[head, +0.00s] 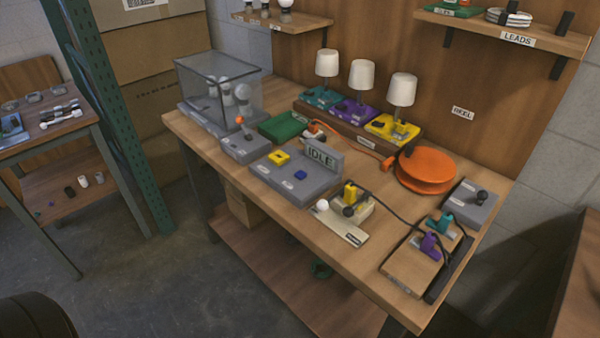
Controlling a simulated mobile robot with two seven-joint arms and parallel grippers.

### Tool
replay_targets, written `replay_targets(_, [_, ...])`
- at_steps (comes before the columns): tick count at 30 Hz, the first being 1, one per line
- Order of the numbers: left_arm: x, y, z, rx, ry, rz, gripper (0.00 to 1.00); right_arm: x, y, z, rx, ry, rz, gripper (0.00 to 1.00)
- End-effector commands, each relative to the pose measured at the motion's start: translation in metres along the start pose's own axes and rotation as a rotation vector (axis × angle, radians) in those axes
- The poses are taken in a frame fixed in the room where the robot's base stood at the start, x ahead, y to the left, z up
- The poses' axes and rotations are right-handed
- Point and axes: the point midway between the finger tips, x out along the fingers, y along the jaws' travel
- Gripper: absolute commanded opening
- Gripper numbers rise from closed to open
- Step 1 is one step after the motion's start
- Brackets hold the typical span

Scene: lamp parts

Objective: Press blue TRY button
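The blue button (300,175) sits on the right part of a grey control box (292,187) in the middle of the workbench. A yellow button (279,157) is on the same box, to the left and farther back. A small display (322,155) reading "IDLE" stands upright at the back right of the box. Any label by the blue button is too small to read. Neither of my grippers is in view, and nothing touches the buttons.
Three lamps on teal, purple and yellow bases (391,128) stand behind the box. An orange reel (427,170) is to the right. A clear case (218,85) and a lever box (242,146) are to the left. A yellow plug (350,193) and cables lie on the right. Floor in front is open.

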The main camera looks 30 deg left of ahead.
Motion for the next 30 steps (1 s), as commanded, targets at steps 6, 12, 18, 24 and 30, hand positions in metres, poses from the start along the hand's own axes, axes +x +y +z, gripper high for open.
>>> replay_targets(6, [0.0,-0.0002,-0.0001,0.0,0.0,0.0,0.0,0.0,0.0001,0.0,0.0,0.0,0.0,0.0])
replay_targets(12, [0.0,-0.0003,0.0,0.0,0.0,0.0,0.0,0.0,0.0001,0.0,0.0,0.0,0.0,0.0])
replay_targets(18, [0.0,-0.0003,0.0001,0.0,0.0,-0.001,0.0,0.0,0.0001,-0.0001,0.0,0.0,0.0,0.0])
replay_targets(24, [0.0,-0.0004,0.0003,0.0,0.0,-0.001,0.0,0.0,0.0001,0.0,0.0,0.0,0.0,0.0])
replay_targets(30, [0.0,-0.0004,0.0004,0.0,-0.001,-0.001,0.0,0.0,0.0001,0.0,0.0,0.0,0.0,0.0])
